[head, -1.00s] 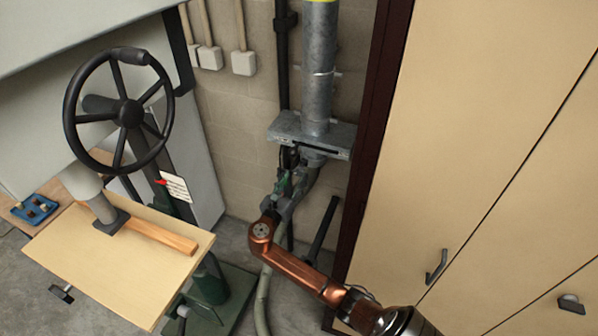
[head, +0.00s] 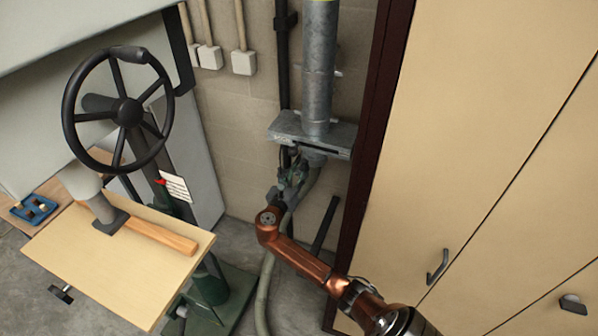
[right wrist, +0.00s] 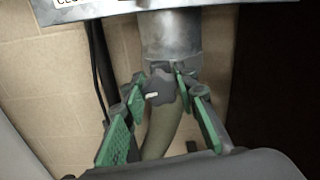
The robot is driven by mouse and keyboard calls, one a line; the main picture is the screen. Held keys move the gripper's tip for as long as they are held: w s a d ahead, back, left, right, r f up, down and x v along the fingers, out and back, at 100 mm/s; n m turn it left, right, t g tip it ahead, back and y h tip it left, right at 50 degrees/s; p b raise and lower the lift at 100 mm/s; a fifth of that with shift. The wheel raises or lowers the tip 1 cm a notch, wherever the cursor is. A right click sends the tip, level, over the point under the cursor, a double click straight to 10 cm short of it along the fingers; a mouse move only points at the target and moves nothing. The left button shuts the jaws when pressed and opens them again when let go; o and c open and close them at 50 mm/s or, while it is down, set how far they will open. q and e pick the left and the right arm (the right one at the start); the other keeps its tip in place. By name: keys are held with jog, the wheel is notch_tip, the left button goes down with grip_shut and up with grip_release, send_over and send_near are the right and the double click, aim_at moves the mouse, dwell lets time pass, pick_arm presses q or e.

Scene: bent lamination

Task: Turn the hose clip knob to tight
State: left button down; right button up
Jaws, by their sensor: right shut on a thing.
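The hose clip knob (right wrist: 159,88) is a dark grey lobed knob with a short pale mark. In the right wrist view it sits in front of the lower end of the grey metal pipe (right wrist: 168,40), where the greenish hose (right wrist: 160,135) begins. My right gripper (right wrist: 160,84) has its green-padded fingers on both sides of the knob and is shut on it. In the head view the right gripper (head: 291,172) is small, under the pipe's flange, and the knob cannot be made out there. My left gripper is not in view.
The metal flange plate (head: 312,134) is just above the gripper. A dark red post (head: 372,140) and a tall beige cabinet (head: 470,130) stand close on the right. At the left are a black handwheel (head: 127,111) and a wooden board (head: 110,265) with a hammer (head: 160,235).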

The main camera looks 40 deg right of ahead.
jog(key=c, duration=0.5)
